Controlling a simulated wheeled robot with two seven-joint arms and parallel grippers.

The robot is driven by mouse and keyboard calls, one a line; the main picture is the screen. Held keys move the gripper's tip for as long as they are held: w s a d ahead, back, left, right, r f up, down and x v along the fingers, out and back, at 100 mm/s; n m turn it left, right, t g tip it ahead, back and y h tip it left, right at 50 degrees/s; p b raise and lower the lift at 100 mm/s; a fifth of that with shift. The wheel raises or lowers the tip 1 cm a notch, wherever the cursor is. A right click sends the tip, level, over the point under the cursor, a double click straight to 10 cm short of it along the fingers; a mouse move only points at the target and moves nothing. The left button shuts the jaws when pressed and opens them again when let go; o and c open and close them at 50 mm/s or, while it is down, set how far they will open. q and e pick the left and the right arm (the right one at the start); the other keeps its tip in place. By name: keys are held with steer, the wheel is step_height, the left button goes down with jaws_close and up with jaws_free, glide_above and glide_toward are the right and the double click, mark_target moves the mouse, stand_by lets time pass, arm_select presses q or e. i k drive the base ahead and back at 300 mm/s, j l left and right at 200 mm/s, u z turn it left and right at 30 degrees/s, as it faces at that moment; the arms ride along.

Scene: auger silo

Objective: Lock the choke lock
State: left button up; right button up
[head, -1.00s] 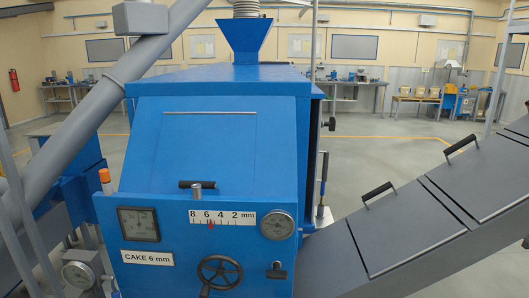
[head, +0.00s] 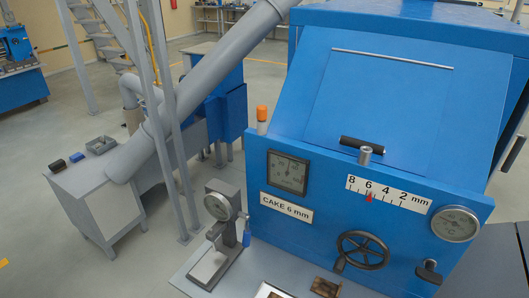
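The blue machine (head: 330,215) fills the right half of the head view. On its front is a dark choke handwheel (head: 362,250). To the right of the wheel is a small black lever (head: 429,272), which looks like the choke lock; its locked or unlocked state cannot be told. Above the wheel is a white scale (head: 388,193) marked 8 6 4 2 mm, with a red pointer (head: 369,197) near 6. A label (head: 286,207) reads CAKE 6 mm. Neither of my grippers is in view.
A square gauge (head: 288,172) and a round gauge (head: 457,223) sit on the panel. A black-handled knob (head: 363,147) is above the scale. A dial gauge stand (head: 222,225) stands on a grey shelf in front. A grey pipe (head: 205,90) slants at left. Floor beyond is open.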

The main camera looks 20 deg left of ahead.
mark_target(428, 273)
steer(key=i+j+u, duration=0.25)
steer(key=i+j, duration=0.3)
steer(key=l+z, duration=0.2)
steer(key=z, duration=1.3)
steer(key=l+u, duration=0.2)
steer(key=l, duration=0.25)
steer(key=k+l+u, duration=0.15)
steer(key=l, duration=0.3)
steer(key=k+l+u, duration=0.2)
steer(key=l, duration=0.25)
steer(key=k+l+u, duration=0.15)
steer(key=l, duration=0.25)
steer(key=k+l+u, duration=0.2)
steer(key=l, duration=0.2)
steer(key=k+l+u, duration=0.15)
steer(key=l, duration=0.25)
